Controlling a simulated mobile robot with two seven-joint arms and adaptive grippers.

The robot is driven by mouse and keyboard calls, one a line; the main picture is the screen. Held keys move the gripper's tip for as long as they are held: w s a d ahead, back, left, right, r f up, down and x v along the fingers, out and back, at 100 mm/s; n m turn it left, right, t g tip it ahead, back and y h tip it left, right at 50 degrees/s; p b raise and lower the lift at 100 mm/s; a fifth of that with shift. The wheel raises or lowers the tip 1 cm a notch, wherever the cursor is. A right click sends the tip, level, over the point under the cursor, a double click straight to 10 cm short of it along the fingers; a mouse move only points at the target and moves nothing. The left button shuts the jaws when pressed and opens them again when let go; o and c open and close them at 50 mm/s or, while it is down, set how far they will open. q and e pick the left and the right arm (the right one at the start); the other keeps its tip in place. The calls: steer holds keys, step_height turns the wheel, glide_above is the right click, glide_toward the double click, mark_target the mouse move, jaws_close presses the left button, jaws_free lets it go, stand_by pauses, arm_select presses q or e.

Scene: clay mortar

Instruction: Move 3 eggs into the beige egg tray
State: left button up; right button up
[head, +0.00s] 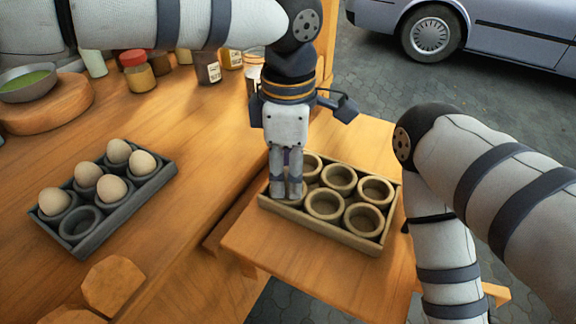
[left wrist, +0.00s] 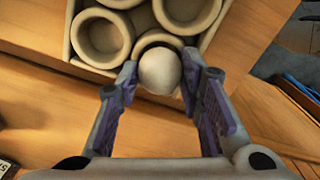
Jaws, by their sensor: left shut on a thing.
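The beige egg tray (head: 320,231) sits on the small wooden side table. Its visible cups are empty; the front-left corner is hidden behind my left gripper (head: 287,190). That gripper points down and is shut on a pale egg (left wrist: 160,72), which the left wrist view shows between the fingers, overlapping a cup by the tray's rim (left wrist: 90,68). I cannot tell whether the egg touches the cup. A dark grey tray (head: 125,215) at left holds several eggs (head: 112,188) and has one empty front-left cup (head: 80,224). My right gripper is out of view.
A bowl (head: 28,84) on a round board, a red-lidded jar (head: 137,72) and other jars stand at the back left. Wooden pieces (head: 113,283) lie at front left. My right arm hangs beside the side table's right edge. A car (head: 500,30) is behind.

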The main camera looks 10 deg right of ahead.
mark_target(288, 168)
arm_select(q)
steer(key=shift+f, duration=0.5)
stand_by(0.3)
steer(key=o, duration=0.8)
steer(key=shift+c, duration=0.2)
step_height(288, 168, up, 12)
